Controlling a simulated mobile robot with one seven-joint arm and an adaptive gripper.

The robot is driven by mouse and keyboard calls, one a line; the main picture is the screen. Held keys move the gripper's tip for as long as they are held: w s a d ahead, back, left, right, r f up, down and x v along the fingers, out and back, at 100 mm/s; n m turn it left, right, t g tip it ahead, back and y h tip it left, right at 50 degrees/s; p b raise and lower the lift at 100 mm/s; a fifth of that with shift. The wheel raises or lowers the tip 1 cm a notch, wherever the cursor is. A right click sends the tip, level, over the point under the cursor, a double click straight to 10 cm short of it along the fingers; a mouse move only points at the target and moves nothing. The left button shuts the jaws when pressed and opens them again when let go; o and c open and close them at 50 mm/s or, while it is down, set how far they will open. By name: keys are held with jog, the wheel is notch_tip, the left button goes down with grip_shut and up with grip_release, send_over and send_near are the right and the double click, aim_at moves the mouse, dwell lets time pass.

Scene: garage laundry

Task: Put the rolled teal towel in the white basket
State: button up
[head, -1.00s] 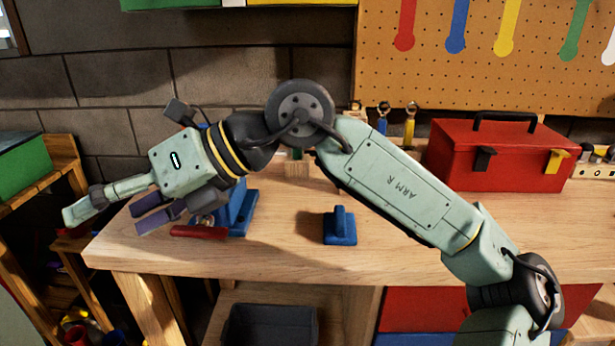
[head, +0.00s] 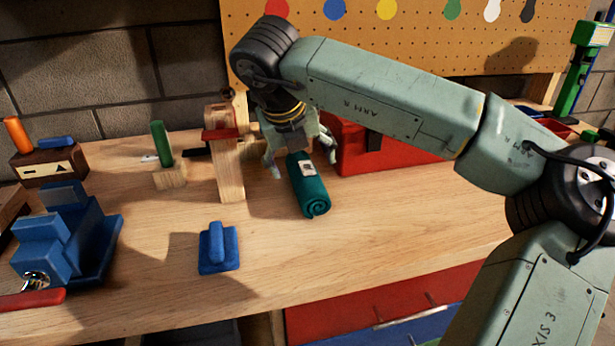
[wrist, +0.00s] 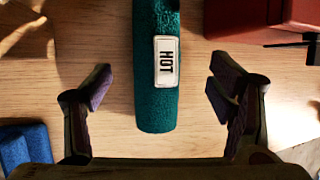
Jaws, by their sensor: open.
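The rolled teal towel (head: 312,195) lies on the wooden workbench, with a white label. In the wrist view the towel (wrist: 156,105) runs lengthwise between the two fingers, and its label reads HOT. My gripper (head: 301,160) is open over the far end of the towel, one finger on each side. In the wrist view both fingers of my gripper (wrist: 160,88) stand apart from the towel with gaps on both sides. How high the fingertips are above the bench is hard to tell. The white basket is not in view.
A red toolbox (head: 362,155) stands just right of the towel, partly behind my arm. A wooden clamp-like stand (head: 228,170) is to its left. A blue block (head: 218,248) and blue vise (head: 70,240) sit farther left. The bench front (head: 400,225) is clear.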

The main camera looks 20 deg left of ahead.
aim_at(304, 170)
jog(key=shift+p+x, duration=1.15)
jog(key=shift+x, duration=1.8)
jog(key=shift+a, duration=0.1)
jog(key=c, duration=1.5)
jog(key=shift+c, duration=0.2)
